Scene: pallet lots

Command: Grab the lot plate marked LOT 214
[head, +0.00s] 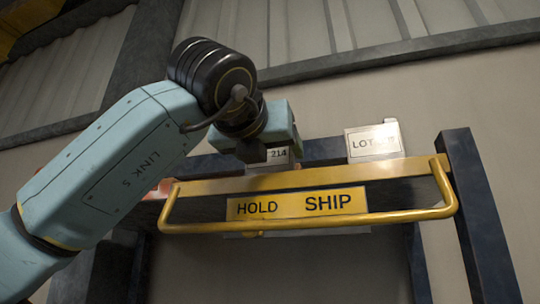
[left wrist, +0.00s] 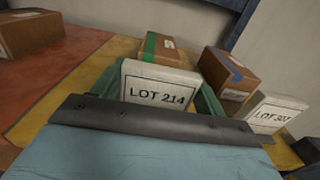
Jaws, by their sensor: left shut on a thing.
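The white lot plate marked LOT 214 (left wrist: 158,87) stands between the teal fingers of my left gripper (left wrist: 162,95), which is shut on it. In the head view the left gripper (head: 266,147) is at the shelf's front beam, and only part of the plate (head: 279,156), with "214", shows below it. I cannot tell whether the plate is clear of its support. A second white plate, LOT 307 (left wrist: 272,117), stands to the right; it also shows in the head view (head: 374,142), partly washed out by glare. My right gripper is not in view.
A yellow rail (head: 320,223) runs before a sign (head: 296,204) reading HOLD and SHIP. Dark posts (head: 478,215) flank the shelf. Cardboard boxes with green (left wrist: 157,47) and blue tape (left wrist: 228,75) stand behind the plates. Another box (left wrist: 32,35) sits on a red area.

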